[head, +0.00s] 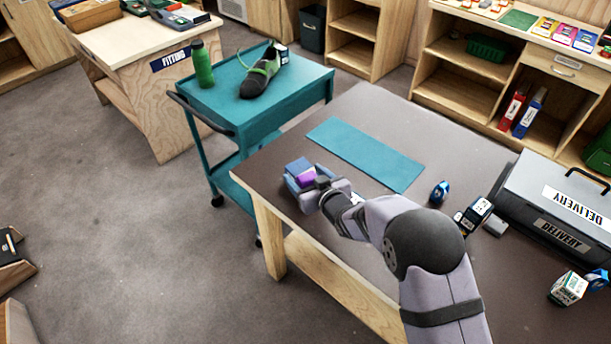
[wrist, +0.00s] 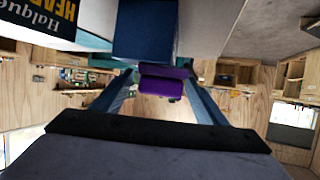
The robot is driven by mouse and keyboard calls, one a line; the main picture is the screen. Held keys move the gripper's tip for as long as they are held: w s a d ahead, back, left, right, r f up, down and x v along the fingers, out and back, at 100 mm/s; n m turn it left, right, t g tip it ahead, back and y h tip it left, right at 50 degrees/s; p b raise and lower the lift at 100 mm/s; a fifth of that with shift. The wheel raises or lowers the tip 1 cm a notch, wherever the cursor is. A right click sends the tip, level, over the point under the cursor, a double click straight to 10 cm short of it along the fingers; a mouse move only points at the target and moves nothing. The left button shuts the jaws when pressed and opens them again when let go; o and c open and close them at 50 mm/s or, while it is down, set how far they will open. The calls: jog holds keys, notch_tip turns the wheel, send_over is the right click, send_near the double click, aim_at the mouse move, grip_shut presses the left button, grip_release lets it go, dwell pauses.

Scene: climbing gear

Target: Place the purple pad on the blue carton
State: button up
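The purple pad (head: 307,179) is at my gripper's fingertips near the left edge of the brown table. In the wrist view the pad (wrist: 165,80) sits between the two fingers (wrist: 160,85), which appear to touch its sides. My gripper (head: 311,187) appears shut on it. The blue carton (head: 297,166) shows just behind the pad in the head view, partly hidden by the pad and gripper. In the wrist view the carton (wrist: 145,30) is at the top centre, and the pad overlaps its lower edge. I cannot tell whether pad and carton touch.
A teal mat (head: 366,152) lies flat behind my gripper. A blue roll (head: 439,193), a black box (head: 473,213) and a grey delivery case (head: 555,205) stand to the right. A teal cart (head: 290,98) with a green bottle (head: 202,65) and a shoe (head: 262,75) is beyond the table.

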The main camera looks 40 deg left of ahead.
jog(key=shift+r, duration=0.25)
jog(key=b+v, duration=0.2)
jog(key=v, duration=1)
dwell(0.5)
jog(key=w+d+f+m+t+h+b, duration=0.1)
jog(key=w+d+m+h, duration=0.3)
jog(key=d, duration=0.9)
jog(key=w+d+f+m+t+h, duration=0.15)
jog(key=w+d+h, duration=0.35)
jog(key=d, duration=0.7)
jog(key=s+d+m+g+h, duration=0.2)
jog(key=s+d+m, duration=0.15)
jog(key=d, duration=0.65)
jog(key=s+d+m+g+h, duration=0.15)
jog(key=s+d, duration=0.25)
jog(key=d, duration=0.6)
jog(key=s+d+r+m+g+p, duration=0.1)
jog(key=s+d+m+g+p, duration=0.1)
jog(key=s, duration=0.9)
jog(key=shift+d+m+g, duration=0.55)
jog(key=shift+d+g, duration=0.35)
jog(key=shift+g, duration=0.2)
